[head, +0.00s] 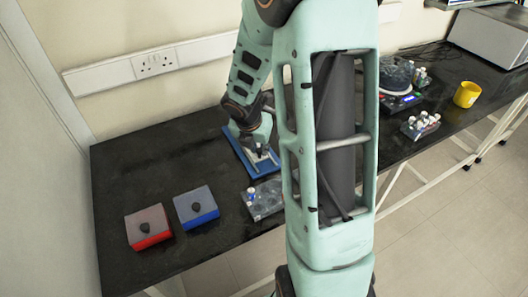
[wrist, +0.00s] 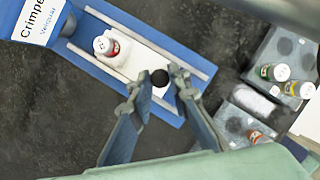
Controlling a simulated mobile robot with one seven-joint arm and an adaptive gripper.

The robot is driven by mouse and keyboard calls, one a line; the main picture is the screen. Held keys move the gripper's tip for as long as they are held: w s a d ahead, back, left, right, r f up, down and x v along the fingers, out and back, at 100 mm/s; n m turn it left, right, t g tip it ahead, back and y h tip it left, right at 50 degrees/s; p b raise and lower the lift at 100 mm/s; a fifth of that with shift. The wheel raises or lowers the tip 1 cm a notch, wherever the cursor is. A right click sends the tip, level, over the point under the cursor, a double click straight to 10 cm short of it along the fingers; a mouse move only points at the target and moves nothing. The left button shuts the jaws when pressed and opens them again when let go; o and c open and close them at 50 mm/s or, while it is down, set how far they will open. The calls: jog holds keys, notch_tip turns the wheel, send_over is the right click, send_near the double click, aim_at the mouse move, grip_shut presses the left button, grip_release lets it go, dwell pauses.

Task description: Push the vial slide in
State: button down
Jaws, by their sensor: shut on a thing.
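The vial slide (wrist: 138,56) is a white plate between two pale rails on a blue base (wrist: 92,66). A vial (wrist: 106,45) with a light cap and a red band stands on it, towards the crimper (wrist: 38,18) at upper left in the wrist view. A round black knob (wrist: 160,78) is at the slide's near end. My gripper (wrist: 158,87) has a finger on each side of the knob and is shut on it. In the head view my gripper (head: 259,149) is over the blue base (head: 239,150); my arm hides part of the device.
A grey vial rack (wrist: 262,50) stands right of the base in the wrist view. Red (head: 150,240) and blue (head: 203,219) boxes with dark knobs sit at left on the black bench (head: 130,180). A yellow cup (head: 467,94) and another vial rack (head: 420,127) are far right.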

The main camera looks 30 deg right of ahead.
jog(key=w+p, duration=0.1)
jog(key=w, duration=0.4)
jog(key=shift+a+r+p, duration=0.1)
jog(key=shift+p, duration=0.2)
jog(key=c, duration=1.8)
grip_release()
jog(key=shift+w, duration=0.1)
jog(key=v, duration=1.2)
